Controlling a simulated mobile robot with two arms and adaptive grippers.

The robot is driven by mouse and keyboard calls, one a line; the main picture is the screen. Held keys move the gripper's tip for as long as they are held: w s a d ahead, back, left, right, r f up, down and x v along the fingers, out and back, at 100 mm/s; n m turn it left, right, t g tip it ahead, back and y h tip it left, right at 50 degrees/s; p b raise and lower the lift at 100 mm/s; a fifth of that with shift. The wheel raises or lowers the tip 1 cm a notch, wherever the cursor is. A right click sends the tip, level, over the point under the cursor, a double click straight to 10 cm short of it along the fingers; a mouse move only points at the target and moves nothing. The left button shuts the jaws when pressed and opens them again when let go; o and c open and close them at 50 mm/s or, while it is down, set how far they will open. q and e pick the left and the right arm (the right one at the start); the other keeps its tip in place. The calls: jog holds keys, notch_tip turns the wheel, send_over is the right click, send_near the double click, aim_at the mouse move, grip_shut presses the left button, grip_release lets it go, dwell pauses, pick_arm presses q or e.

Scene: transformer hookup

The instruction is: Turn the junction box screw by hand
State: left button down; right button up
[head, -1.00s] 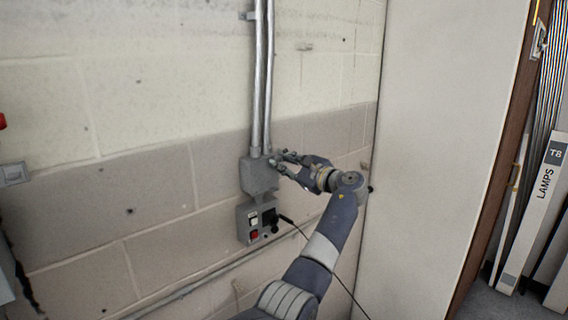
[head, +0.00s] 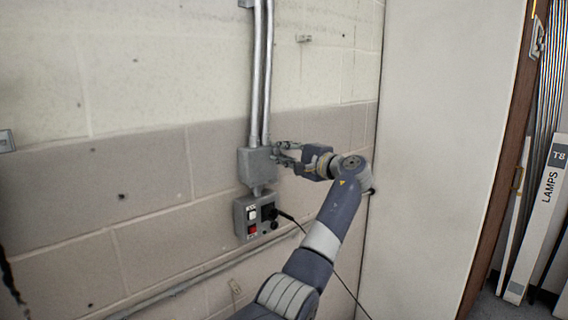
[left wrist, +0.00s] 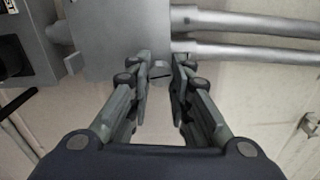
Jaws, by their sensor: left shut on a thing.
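The grey junction box (head: 257,168) is fixed to the wall below two metal conduits; it also shows at the top of the left wrist view (left wrist: 110,30). My left gripper (head: 278,154) is at the right side of the box. In the left wrist view the round slotted screw (left wrist: 160,70) shows between the fingertips of my left gripper (left wrist: 160,75). The fingers are shut on the screw from both sides. In the head view the screw is too small to tell apart from the fingers. My right gripper is not in view.
A control box (head: 246,215) with a white and a red switch hangs below the junction box. A black plug and cable (head: 305,233) come off its right side. A pale panel (head: 435,150) stands right of my arm. Conduits (head: 262,80) run up the wall.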

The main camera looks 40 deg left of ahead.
pick_arm(q)
jog(key=n+b, duration=0.1)
jog(key=n, duration=0.2)
jog(key=shift+f+b, duration=0.25)
jog(key=shift+b, duration=0.15)
jog(key=n+b, duration=0.2)
jog(key=n, duration=0.1)
jog(key=shift+n, duration=0.3)
jog(key=n+b, duration=0.1)
jog(key=n, duration=0.1)
jog(key=shift+n, duration=0.3)
jog(key=n+b, duration=0.1)
jog(key=n, duration=0.2)
jog(key=shift+n, duration=0.3)
jog(key=n+b, duration=0.1)
jog(key=n, duration=0.5)
jog(key=shift+f+b, duration=0.1)
jog(key=shift+b, duration=0.2)
jog(key=n, duration=0.6)
jog(key=shift+b, duration=0.3)
jog(key=shift+n, duration=0.4)
jog(key=c, duration=1.4)
grip_release()
jog(key=shift+w, duration=0.1)
